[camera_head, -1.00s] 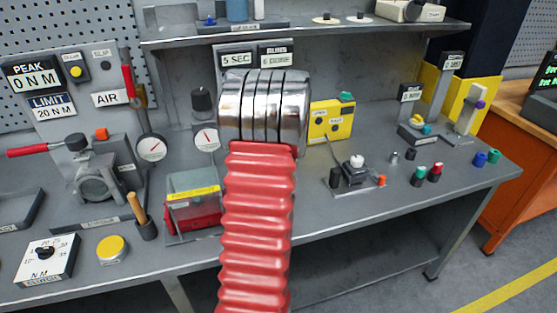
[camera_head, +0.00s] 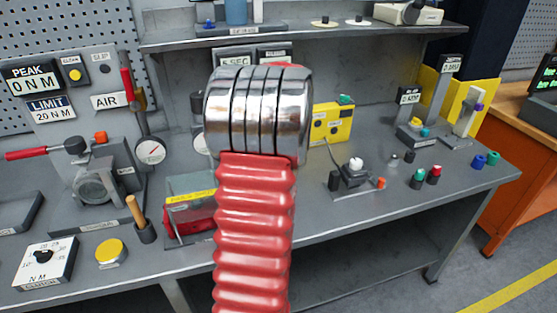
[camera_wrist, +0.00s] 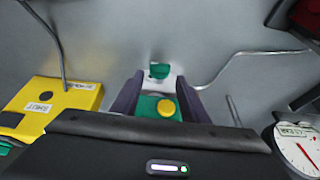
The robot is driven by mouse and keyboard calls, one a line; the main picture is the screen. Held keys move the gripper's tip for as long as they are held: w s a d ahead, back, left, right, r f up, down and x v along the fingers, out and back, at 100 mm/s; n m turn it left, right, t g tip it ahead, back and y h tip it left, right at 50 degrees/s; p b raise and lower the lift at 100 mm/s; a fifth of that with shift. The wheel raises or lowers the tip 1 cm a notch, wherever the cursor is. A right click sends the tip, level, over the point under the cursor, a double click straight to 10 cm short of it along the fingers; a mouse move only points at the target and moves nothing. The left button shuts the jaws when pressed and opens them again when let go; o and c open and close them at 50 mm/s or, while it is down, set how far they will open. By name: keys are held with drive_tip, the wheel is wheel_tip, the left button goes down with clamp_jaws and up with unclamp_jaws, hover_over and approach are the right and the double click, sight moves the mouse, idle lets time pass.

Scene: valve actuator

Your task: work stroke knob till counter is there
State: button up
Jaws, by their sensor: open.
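My gripper (camera_wrist: 160,80) shows in the wrist view as two dark purple fingers, open and apart. Between and below them in the picture is a green block with a round yellow knob (camera_wrist: 168,108); no label on it is readable, and I cannot tell whether the fingers touch it. A green cap on a pale base (camera_wrist: 160,71) lies just beyond the fingertips. In the head view my red and chrome arm hides the gripper. Two small display plates stand behind the arm, one ending in SEC (camera_head: 236,60) and one mostly covered (camera_head: 274,54); their values are hidden.
A yellow box (camera_head: 331,122) stands right of my arm; a yellow box also shows in the wrist view (camera_wrist: 52,104). A dial gauge (camera_wrist: 299,150) is at lower right there. A clear-lidded red box (camera_head: 190,205) sits left of my arm. Small coloured knobs stand on the right bench.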

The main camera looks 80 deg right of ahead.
drive_tip(key=v, duration=0.7)
drive_tip(key=shift+r, duration=0.3)
drive_tip(key=shift+a, duration=0.1)
